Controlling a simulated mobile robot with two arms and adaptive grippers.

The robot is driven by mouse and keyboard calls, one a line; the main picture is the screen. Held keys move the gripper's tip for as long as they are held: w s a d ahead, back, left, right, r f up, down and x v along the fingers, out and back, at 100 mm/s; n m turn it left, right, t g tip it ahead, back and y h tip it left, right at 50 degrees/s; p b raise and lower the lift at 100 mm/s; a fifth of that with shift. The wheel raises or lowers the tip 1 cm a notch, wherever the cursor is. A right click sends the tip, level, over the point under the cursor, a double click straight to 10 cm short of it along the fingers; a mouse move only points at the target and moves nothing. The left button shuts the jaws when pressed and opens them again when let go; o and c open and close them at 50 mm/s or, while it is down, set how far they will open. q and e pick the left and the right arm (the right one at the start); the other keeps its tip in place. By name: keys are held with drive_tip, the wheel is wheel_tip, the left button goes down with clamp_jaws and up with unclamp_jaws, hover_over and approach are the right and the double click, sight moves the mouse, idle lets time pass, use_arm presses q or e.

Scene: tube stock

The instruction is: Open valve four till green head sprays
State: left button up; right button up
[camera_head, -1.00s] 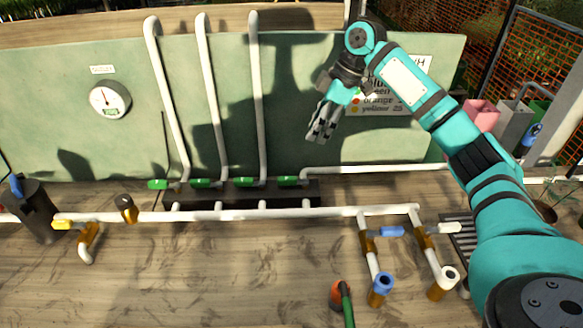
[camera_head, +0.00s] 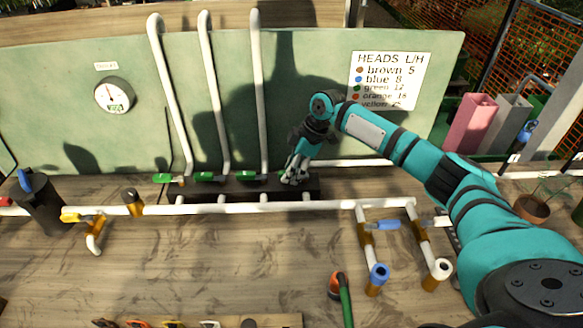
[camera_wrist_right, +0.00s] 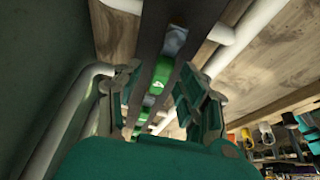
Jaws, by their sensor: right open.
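My right gripper (camera_head: 293,177) is open over the right end of the row of green valve handles, in front of the green back panel. In the wrist view the open fingers (camera_wrist_right: 160,95) lie either side of a green handle with a white mark that looks like a 4 (camera_wrist_right: 162,78). I cannot tell whether they touch it. No spray shows. My left gripper is not in view.
A round gauge (camera_head: 114,95) and a sign of head colours (camera_head: 387,80) hang on the panel. A white pipe (camera_head: 250,208) runs in front of the valves, with blue (camera_head: 386,225) and yellow (camera_head: 70,216) handles. An orange-ended tool with a green handle (camera_head: 346,304) lies in front.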

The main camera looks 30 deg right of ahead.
clamp_jaws()
idle(0.3)
idle(0.3)
